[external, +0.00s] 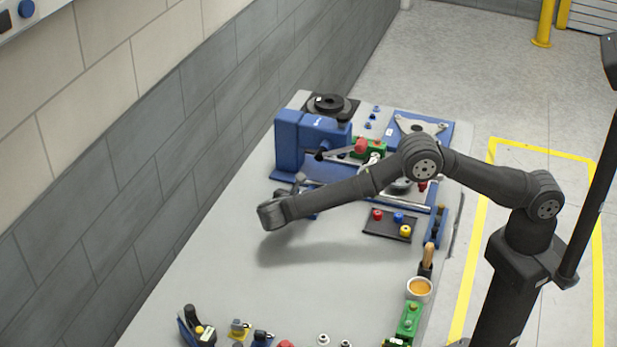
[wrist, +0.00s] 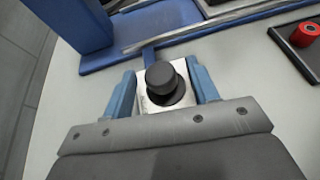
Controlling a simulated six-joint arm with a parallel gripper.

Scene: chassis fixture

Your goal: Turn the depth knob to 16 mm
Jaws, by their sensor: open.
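The depth knob is a black round knob (wrist: 163,77) on a silver square plate (wrist: 146,103), in the middle of the wrist view. A blue strip joins the plate to the blue fixture base. My gripper (wrist: 165,88) is open, with one blue finger to the left of the knob and the other to its right. Visible gaps separate both fingers from the knob in this view. Any scale or reading on the plate is too small to make out. In the external view my wrist hides the knob.
The blue chassis fixture (external: 287,140) stands just beyond the knob. A dark tray (external: 384,232) with red, blue and yellow knobs lies to the right. The bench middle is clear.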

